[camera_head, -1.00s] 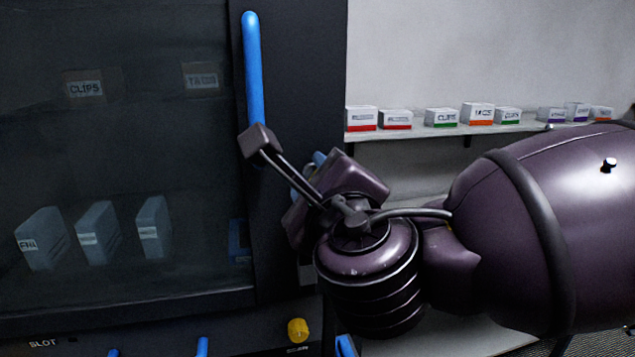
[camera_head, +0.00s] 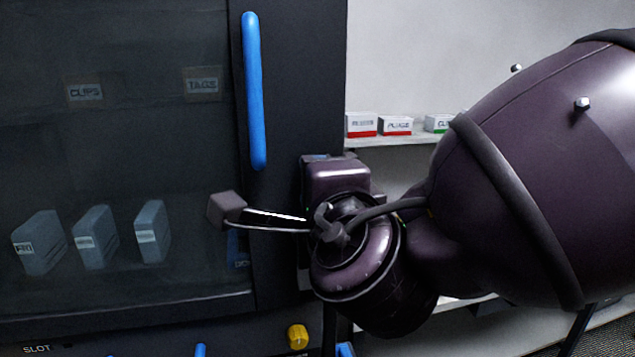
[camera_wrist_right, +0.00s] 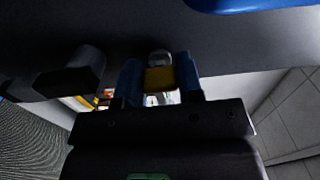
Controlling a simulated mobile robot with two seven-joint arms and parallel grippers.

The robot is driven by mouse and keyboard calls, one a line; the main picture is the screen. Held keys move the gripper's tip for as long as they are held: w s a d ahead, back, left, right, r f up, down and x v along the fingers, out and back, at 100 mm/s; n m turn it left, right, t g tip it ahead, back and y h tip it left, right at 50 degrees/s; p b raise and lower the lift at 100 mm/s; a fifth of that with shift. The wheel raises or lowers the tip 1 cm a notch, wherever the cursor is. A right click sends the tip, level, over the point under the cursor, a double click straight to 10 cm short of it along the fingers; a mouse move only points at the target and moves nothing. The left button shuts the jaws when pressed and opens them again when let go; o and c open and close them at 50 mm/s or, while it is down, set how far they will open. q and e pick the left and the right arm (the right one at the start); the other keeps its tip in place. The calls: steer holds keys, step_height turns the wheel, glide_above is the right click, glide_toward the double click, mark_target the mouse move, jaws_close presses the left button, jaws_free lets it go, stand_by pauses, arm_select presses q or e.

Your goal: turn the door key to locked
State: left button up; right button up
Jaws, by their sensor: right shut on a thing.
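In the right wrist view, my right gripper (camera_wrist_right: 158,72) is shut, its two blue fingertips on either side of a yellow key (camera_wrist_right: 159,79). A round pale lock piece shows just beyond the key, against the dark door frame. In the head view, my right wrist covers the key and the fingertips, beside the right edge of the dark cabinet. The cabinet door (camera_head: 120,150) has a dark window and looks closed. Its long blue handle (camera_head: 255,90) stands above and left of my right wrist. How far the key is turned is hard to tell. My left gripper is out of view.
Boxes marked CLIPS (camera_head: 84,92) and TAGS (camera_head: 202,84) and several grey boxes (camera_head: 97,238) are behind the window. A yellow knob (camera_head: 298,336) sits on the panel below. A white shelf (camera_head: 400,139) with small boxes is at the right.

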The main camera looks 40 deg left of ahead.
stand_by(0.4)
steer(key=o, duration=0.9)
steer(key=shift+o, duration=0.2)
steer(key=b+v, duration=0.1)
steer(key=v, duration=0.9)
steer(key=shift+s+d+b, duration=0.25)
steer(key=shift+s+b, duration=0.05)
steer(key=shift+b, duration=0.1)
